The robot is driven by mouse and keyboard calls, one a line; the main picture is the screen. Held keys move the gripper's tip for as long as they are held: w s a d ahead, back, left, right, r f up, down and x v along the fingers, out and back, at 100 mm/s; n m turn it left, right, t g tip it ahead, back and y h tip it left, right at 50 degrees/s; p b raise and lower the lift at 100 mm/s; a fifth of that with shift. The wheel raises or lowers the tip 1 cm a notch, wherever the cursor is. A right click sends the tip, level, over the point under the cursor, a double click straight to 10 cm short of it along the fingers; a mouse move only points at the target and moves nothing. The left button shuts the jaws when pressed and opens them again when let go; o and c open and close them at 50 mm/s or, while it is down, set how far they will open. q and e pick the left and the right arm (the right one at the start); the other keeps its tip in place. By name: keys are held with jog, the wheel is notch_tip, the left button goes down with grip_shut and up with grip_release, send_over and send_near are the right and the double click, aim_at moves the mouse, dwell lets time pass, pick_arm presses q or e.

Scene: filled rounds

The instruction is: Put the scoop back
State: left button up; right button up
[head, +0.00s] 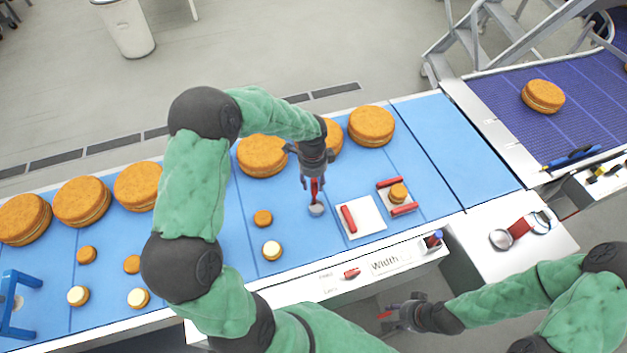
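A small scoop (316,209) with a round silvery end and a red handle hangs below my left gripper (314,178), over the blue belt. The gripper's fingers appear closed around the red handle. The scoop's end is close to the belt; whether it touches cannot be told. My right gripper (392,316) is low in the view, in front of the belt's near edge, away from the scoop. Its fingers are small and seen from above, so their opening is unclear.
Large round cakes (371,126) line the belt's far side. Several small rounds (271,250) lie nearer. A white plate (362,217) with a red bar and a second plate (416,209) with red bars lie right of the scoop. A red and silver object (520,229) lies on the white side table (485,262).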

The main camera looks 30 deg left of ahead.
pick_arm(q)
jog(key=shift+r, duration=0.1)
notch_tip(320, 180, up, 12)
jog(key=shift+p, duration=0.4)
dwell(0.4)
jog(key=shift+s+a, duration=0.1)
dwell(1.1)
